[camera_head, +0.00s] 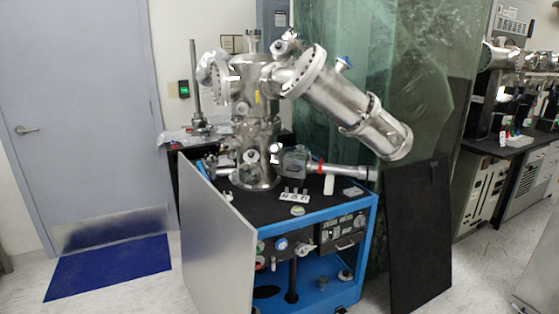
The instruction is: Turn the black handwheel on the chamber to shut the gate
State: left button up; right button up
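The steel vacuum chamber (255,130) stands upright on the black top of a blue cart. A large steel cylinder (345,100) slants down to the right from its upper part. A thin horizontal tube (342,171) with a red ring runs right from the chamber's lower part, past a grey boxy fitting (294,160). The tube's right end looks dark, but I cannot tell whether that is the black handwheel. I cannot make out the handwheel or the gate's state at this size. Neither of my grippers is in view.
The blue cart (368,225) has a grey panel (217,245) at its left front and a black panel (420,235) at its right. Small parts lie on its top. A blue mat (110,268) lies before the door (85,120). Floor is clear at the lower left.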

aim_at(274, 149)
jog(key=i+l+u, duration=0.1)
jog(key=i+l, duration=0.55)
jog(key=i+l+u, duration=0.15)
jog(key=i+l, duration=0.15)
jog(key=l, duration=0.2)
jog(key=i+l+u, duration=0.1)
jog(key=i+l, duration=0.2)
jog(key=l, duration=0.15)
